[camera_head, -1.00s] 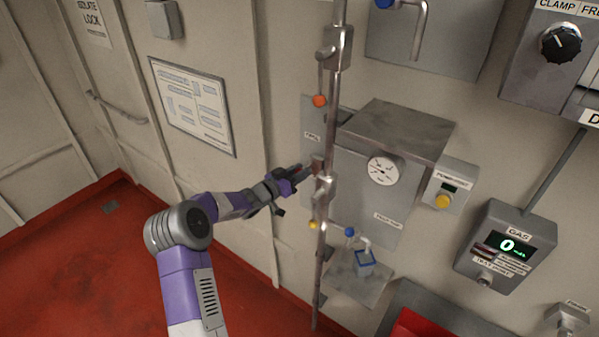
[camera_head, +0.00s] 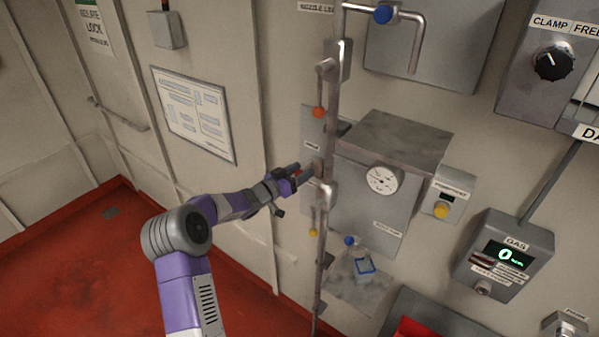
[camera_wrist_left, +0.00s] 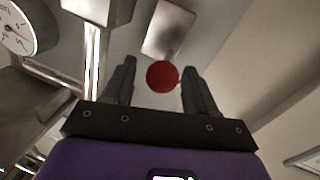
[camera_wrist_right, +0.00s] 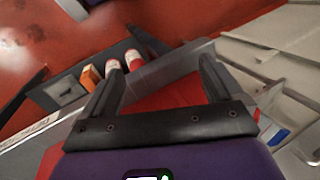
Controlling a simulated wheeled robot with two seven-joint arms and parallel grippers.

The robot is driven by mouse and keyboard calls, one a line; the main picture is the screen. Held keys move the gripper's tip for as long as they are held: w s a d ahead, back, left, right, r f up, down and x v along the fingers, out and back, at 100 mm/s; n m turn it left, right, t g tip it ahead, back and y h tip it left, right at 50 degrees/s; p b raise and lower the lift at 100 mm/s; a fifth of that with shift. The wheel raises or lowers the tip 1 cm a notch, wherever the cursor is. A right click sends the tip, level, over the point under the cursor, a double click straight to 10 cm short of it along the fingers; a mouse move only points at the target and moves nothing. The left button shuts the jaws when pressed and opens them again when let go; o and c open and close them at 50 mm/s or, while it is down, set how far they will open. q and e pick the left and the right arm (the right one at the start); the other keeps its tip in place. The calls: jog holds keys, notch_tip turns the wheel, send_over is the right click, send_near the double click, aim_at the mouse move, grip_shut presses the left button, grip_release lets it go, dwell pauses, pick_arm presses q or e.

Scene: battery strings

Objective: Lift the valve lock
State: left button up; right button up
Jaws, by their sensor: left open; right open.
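A round red knob (camera_wrist_left: 162,76) sits between the spread fingers of my left gripper in the left wrist view, on a stem in front of a grey metal plate (camera_wrist_left: 165,28). I cannot tell whether the fingers touch it. I see no label naming it the valve lock. In the head view my left gripper (camera_head: 288,188) is open beside the vertical pipe (camera_head: 328,150), with a small bit of red at its tip. My right gripper (camera_wrist_right: 160,72) is open and empty in the right wrist view, outside the head view.
A steel box with a round gauge (camera_head: 382,180) is right of the pipe. A bottle (camera_head: 364,266) stands on a low shelf.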

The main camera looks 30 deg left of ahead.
pick_arm(q)
jog(key=b+v, duration=0.1)
jog(key=v, duration=0.6)
jog(key=shift+s+b, duration=0.3)
jog(key=shift+b, duration=0.1)
pick_arm(e)
jog(key=shift+f, duration=0.95)
jog(key=shift+s, duration=0.1)
